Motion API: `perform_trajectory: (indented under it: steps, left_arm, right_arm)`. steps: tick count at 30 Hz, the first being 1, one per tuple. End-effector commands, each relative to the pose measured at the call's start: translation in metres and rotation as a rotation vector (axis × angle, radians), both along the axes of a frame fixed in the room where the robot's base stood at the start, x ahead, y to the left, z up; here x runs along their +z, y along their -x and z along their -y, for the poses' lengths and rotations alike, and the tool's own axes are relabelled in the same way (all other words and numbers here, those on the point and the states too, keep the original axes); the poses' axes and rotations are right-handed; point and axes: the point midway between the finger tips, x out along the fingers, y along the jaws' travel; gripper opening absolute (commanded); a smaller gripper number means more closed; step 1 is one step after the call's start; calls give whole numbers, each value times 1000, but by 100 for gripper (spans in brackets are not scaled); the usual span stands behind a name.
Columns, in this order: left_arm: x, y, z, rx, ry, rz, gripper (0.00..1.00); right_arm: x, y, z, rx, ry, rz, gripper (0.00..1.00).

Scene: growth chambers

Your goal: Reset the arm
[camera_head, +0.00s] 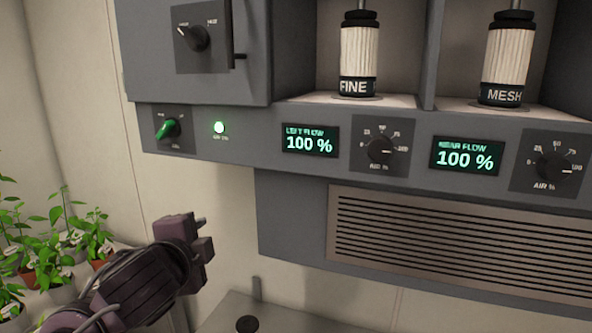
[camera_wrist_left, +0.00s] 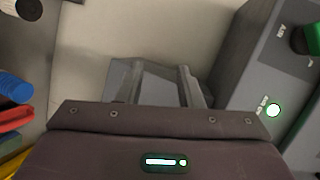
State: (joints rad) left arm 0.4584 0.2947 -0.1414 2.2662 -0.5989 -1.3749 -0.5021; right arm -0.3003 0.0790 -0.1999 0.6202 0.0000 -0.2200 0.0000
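My left gripper (camera_head: 207,235) is dark purple and sits in the lower left of the head view, in front of the pale wall and below the grey control panel (camera_head: 222,150). It is apart from the panel. In the left wrist view its two grey fingers (camera_wrist_left: 161,68) stand apart with nothing held between them. The green knob (camera_head: 168,129) and the lit green lamp (camera_head: 219,127) are on the panel above the gripper. The lamp also shows in the left wrist view (camera_wrist_left: 273,110), at the right. My right gripper is not in view.
Potted seedlings (camera_head: 48,245) stand at the lower left, close to my left arm. A FINE filter (camera_head: 358,55) and a MESH filter (camera_head: 507,55) stand in bays above two displays reading 100 %. A vent grille (camera_head: 460,245) is below. Blue and red items (camera_wrist_left: 14,105) show at the wrist view's left.

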Motion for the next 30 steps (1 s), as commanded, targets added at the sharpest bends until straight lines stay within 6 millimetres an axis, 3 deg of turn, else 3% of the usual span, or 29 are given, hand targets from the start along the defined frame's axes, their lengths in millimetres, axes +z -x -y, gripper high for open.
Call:
perform_trajectory:
  steps: [1, 6, 9, 12, 18, 26, 30]
  left_arm:
    - [-39, 9, -1, 35, 90, -86, 33]
    - [-143, 53, -7, 211, 387, -336, 33]
    - [-195, 89, -11, 343, 536, -474, 33]
    - [-233, 122, -15, 466, 650, -579, 33]
    - [-281, 177, -21, 668, 792, -727, 33]
    - [-320, 242, -26, 906, 914, -862, 33]
    - [-360, 230, -24, 914, 907, -874, 33]
  right_arm:
    - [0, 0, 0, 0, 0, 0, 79]
    - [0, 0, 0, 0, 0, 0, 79]
    - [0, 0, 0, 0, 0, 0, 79]
    - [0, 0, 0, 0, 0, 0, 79]
    - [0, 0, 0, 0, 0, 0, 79]
    - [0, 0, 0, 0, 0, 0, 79]
    - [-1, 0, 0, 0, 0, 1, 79]
